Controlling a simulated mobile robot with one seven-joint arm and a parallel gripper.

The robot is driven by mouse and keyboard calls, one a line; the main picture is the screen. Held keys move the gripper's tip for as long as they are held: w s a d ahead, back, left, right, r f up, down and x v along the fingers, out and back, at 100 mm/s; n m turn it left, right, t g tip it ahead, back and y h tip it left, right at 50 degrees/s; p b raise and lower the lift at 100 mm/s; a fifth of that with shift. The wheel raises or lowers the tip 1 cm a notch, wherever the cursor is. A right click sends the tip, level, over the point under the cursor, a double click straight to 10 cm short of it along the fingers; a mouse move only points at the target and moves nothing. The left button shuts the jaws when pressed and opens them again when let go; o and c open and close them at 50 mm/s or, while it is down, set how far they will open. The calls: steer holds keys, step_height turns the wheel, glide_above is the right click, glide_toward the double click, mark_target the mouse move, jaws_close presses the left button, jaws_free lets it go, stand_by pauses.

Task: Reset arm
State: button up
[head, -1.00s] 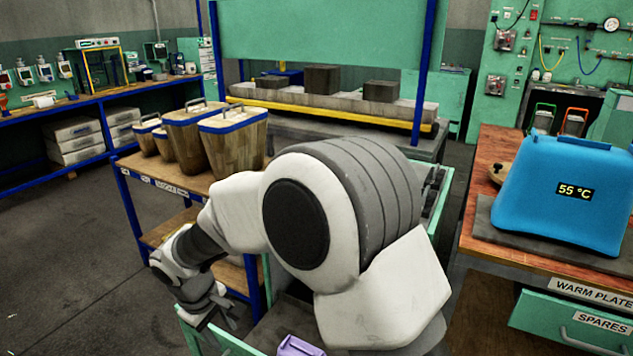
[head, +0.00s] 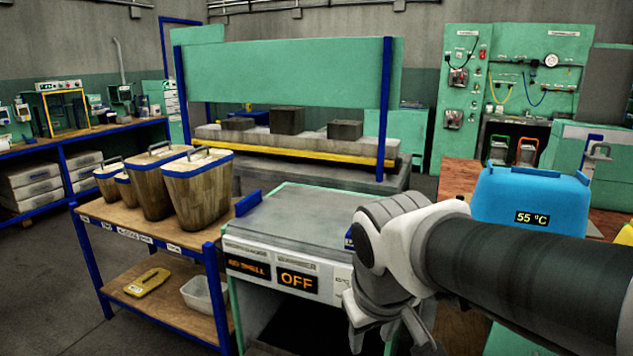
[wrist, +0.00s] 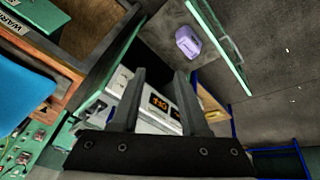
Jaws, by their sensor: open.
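My gripper (head: 398,338) hangs at the lower right of centre in the head view, in front of the grey-topped press unit. Its fingers (wrist: 158,78) stand apart in the wrist view with nothing between them. My arm reaches in from the right edge of the head view and partly covers the press unit. The press unit (head: 300,215) has orange displays, one reading OFF, and a dark opening below.
A wooden cart (head: 165,255) with several bins stands left. A blue warmer (head: 530,200) reading 55 °C sits right, behind my arm. A purple object (wrist: 187,42) lies on a grey surface beside a green edge in the wrist view. Floor at far left is clear.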

steer(key=s+d+m+t, duration=0.1)
steer(key=s+d+m, duration=0.3)
steer(key=s+d, duration=0.3)
step_height(320, 180, up, 19)
steer(key=s+p, duration=0.1)
steer(key=p, duration=1.7)
steer(key=shift+a+p, duration=0.3)
steer(key=shift+p, duration=0.1)
steer(key=shift+a, duration=0.1)
